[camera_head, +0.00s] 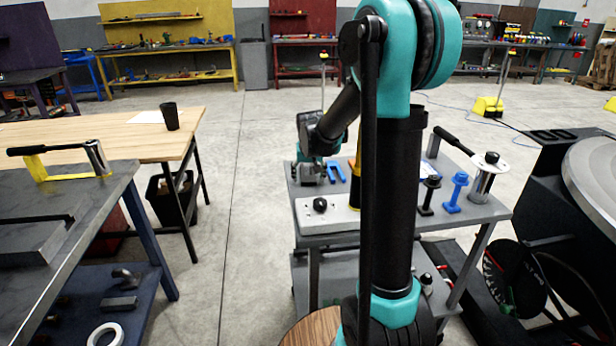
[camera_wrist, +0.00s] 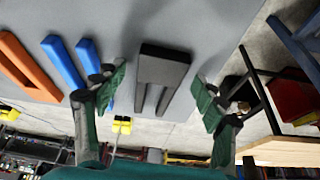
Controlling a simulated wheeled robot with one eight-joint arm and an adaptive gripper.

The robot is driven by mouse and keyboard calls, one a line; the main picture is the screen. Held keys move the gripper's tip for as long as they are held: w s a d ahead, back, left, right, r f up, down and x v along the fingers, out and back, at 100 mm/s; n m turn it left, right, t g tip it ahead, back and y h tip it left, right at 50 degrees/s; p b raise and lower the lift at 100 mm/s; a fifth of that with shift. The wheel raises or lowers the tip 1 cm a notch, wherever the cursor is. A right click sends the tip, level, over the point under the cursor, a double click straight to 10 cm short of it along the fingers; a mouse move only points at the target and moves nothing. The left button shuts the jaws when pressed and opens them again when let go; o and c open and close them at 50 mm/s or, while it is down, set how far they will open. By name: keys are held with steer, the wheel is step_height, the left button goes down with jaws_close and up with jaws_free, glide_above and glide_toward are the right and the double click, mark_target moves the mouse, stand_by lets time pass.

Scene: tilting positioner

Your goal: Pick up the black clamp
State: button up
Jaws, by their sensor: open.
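The black clamp (camera_wrist: 166,62) is a dark, U-shaped fork lying on a grey tabletop in the wrist view, its two prongs pointing down the picture. My gripper (camera_wrist: 160,90) is open, with one green-padded finger to each side of the clamp's prongs and a gap on both sides. No touch shows; the height between fingers and tabletop is hard to judge. In the head view my gripper (camera_head: 311,173) is low over the far left end of the grey cart, and I cannot make out the black clamp there.
A blue clamp (camera_wrist: 66,62) lies just left of my left finger, with an orange clamp (camera_wrist: 27,68) beyond it. On the cart (camera_head: 470,214) stand a black bolt (camera_head: 429,195), a blue bolt (camera_head: 455,192) and a white block (camera_head: 338,216). A wooden table (camera_head: 90,135) stands left.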

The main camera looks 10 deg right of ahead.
steer(key=c, duration=1.6)
jaws_close()
steer(key=shift+r, duration=0.15)
